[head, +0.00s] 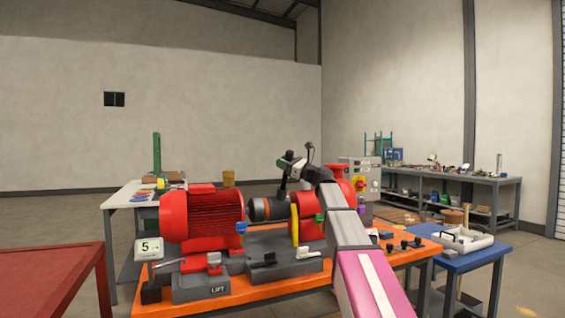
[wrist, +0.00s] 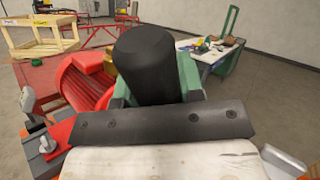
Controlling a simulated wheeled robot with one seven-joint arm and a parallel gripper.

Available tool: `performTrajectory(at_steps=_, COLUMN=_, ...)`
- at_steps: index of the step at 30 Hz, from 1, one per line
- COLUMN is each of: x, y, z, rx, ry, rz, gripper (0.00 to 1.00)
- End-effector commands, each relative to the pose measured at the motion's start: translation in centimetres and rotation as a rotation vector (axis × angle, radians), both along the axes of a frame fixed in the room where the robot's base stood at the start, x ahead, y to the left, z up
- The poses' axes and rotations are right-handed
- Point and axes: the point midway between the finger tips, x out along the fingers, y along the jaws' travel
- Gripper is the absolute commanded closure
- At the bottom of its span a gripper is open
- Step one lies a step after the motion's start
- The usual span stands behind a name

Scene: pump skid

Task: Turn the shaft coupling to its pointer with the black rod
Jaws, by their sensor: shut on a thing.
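My gripper (wrist: 152,88) has green fingers shut on the thick black rod (wrist: 145,58), which points away from the wrist camera. In the head view my gripper (head: 283,184) is small, above and beside the coupling's right end. Whether the rod touches the coupling is not clear.
A blue table (head: 466,256) with a white tray is at right, a red table (head: 45,270) at left. My arm hides part of the pump.

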Motion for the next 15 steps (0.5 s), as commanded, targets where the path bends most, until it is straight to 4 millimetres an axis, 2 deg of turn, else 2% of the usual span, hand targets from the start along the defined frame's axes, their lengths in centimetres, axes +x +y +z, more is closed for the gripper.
performTrajectory(at_steps=15, x=-2.8, y=-0.9, z=-1.4, rx=0.047, ry=-0.125, rz=0.003, gripper=1.00)
